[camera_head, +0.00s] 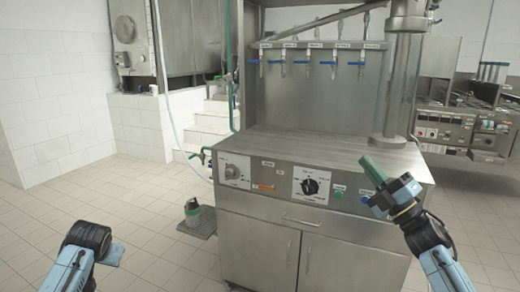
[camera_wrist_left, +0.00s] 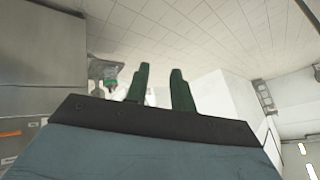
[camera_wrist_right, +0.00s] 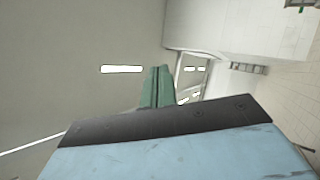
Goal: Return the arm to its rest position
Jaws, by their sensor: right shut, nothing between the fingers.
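My right gripper (camera_head: 369,165) shows at the right of the head view, its green fingers pointing up and to the left. It overlaps the right end of the steel worktop in the picture. In the right wrist view its fingers (camera_wrist_right: 158,72) lie together with nothing between them. My left arm is at the lower left of the head view, bent, with its fingers hidden there. In the left wrist view the left gripper's dark green fingers (camera_wrist_left: 161,72) stand apart, with nothing held between them.
The steel filling machine (camera_head: 330,145) stands ahead, with a row of blue-handled taps (camera_head: 306,62) over its worktop. Its control panel (camera_head: 285,182) faces me. A small container (camera_head: 193,212) stands on a low plate at its left. The tiled floor at the left is clear.

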